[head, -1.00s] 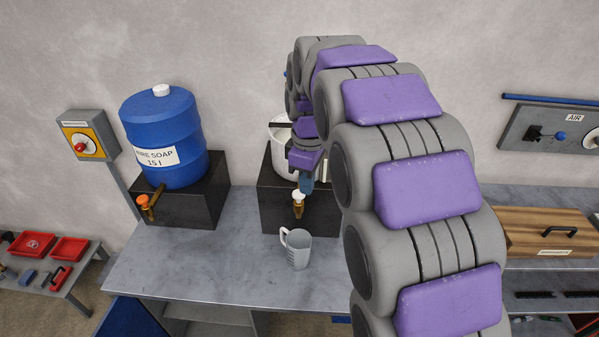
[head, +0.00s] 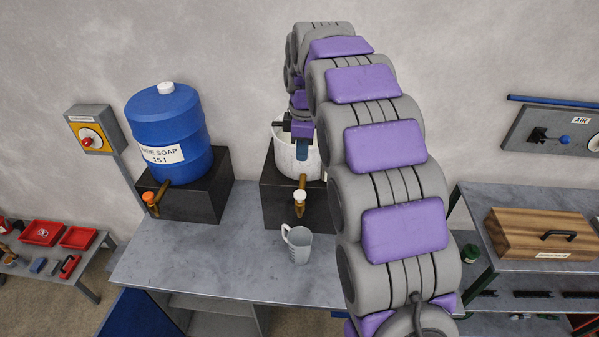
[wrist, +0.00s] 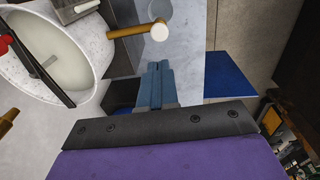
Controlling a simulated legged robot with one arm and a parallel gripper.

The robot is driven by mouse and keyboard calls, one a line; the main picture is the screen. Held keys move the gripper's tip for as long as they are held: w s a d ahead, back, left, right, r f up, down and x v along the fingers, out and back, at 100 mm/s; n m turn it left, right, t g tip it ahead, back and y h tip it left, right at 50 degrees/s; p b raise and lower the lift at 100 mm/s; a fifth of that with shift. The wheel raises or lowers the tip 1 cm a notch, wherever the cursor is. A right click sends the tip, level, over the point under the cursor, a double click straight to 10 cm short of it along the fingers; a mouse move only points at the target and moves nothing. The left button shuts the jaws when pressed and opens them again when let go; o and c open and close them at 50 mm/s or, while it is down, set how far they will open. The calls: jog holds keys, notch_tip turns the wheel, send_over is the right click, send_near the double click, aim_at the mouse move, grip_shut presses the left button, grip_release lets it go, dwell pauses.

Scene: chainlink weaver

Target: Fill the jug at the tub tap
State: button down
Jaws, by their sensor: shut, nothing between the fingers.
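The grey jug (head: 298,246) stands upright on the bench, its handle to the left, in front of the tub's black stand (head: 283,207). The speckled white tub (head: 284,155) sits on that stand with a brass tap (head: 303,183) and white knob (head: 300,196) at its front. No stream from the tap can be made out. My gripper (head: 302,150) is shut and empty, its blue fingers in front of the tub above the tap. In the wrist view the fingers (wrist: 155,80) are together, apart from the white knob (wrist: 159,29); pale liquid fills the tub (wrist: 90,35).
A blue soap barrel (head: 168,125) with an orange-knobbed tap stands on a black block to the left. A wooden box (head: 545,232) sits on the right-hand bench. Red trays (head: 42,232) lie on a low table at far left. The grey bench (head: 200,260) is clear left of the jug.

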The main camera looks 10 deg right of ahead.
aim_at(300, 193)
jog(key=f, duration=0.8)
jog(key=f+p, duration=0.1)
jog(key=f, duration=0.3)
jog(key=shift+w+a+f, duration=0.15)
jog(key=shift+w+f, duration=0.2)
jog(key=shift+f, duration=0.4)
